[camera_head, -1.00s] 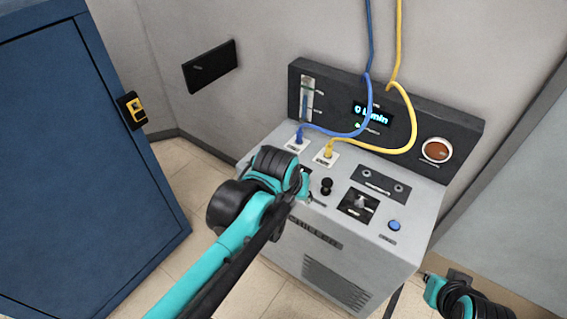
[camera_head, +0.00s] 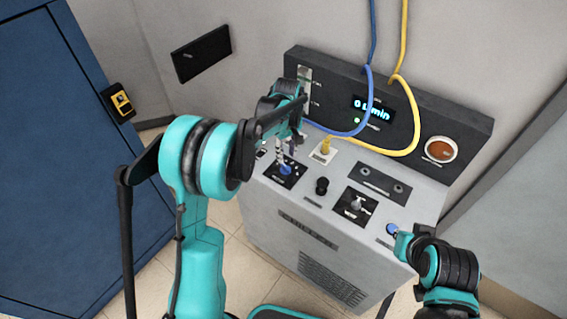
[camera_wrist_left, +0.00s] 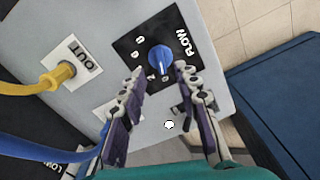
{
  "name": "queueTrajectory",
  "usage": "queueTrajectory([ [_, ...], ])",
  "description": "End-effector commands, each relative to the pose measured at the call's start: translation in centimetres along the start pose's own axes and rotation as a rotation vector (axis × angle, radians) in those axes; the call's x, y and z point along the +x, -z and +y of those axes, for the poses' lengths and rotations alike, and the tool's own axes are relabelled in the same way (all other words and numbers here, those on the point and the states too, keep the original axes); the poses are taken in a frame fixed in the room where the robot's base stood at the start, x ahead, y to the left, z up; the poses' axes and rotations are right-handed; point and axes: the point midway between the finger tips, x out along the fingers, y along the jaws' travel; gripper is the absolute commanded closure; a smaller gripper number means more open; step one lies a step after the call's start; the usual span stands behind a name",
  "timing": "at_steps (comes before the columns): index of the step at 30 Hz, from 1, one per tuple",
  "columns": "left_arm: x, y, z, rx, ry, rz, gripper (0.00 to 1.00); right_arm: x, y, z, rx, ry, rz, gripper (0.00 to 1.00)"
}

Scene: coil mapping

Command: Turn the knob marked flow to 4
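The flow knob (camera_wrist_left: 160,59) is blue and sits on a black dial plate (camera_wrist_left: 142,43) lettered FLOW in the left wrist view. A pale mark on the knob points toward the bottom of that picture. In the head view the knob (camera_head: 286,169) is at the left of the grey machine's top. My left gripper (camera_wrist_left: 161,80) is open, with its fingertips on either side just short of the knob and no clear contact. In the head view my left gripper (camera_head: 286,149) is just above the knob, partly hidden by its own wrist. The right gripper's fingers do not show.
The display (camera_head: 371,108) reads 0 L/min. A yellow hose (camera_head: 370,148) and a blue hose (camera_head: 340,133) arch behind the knob. A black knob (camera_head: 322,186), a switch plate (camera_head: 355,204) and a blue button (camera_head: 392,229) lie to its right. A blue cabinet stands at left.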

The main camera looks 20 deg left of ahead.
Motion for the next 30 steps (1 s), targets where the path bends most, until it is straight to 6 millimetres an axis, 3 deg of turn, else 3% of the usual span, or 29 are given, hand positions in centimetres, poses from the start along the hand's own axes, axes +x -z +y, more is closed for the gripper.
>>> queueTrajectory([
  [3, 2.4, 0.0, 0.0, 0.001, -0.001, 0.0, 0.68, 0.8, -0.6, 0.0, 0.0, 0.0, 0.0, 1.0],
  [10, 5.6, 0.0, 0.0, 0.002, -0.001, 0.001, 0.68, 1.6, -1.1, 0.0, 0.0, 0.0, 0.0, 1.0],
  [22, 6.3, 0.0, 0.0, 0.002, -0.001, 0.001, 0.68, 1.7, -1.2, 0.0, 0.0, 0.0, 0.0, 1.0],
  [26, 6.3, 0.0, 0.0, 0.002, -0.001, 0.001, 1.0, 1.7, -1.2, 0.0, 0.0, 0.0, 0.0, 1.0],
  [30, 6.3, 0.0, 0.0, 0.003, -0.002, 0.001, 1.0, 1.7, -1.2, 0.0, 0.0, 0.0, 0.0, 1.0],
])
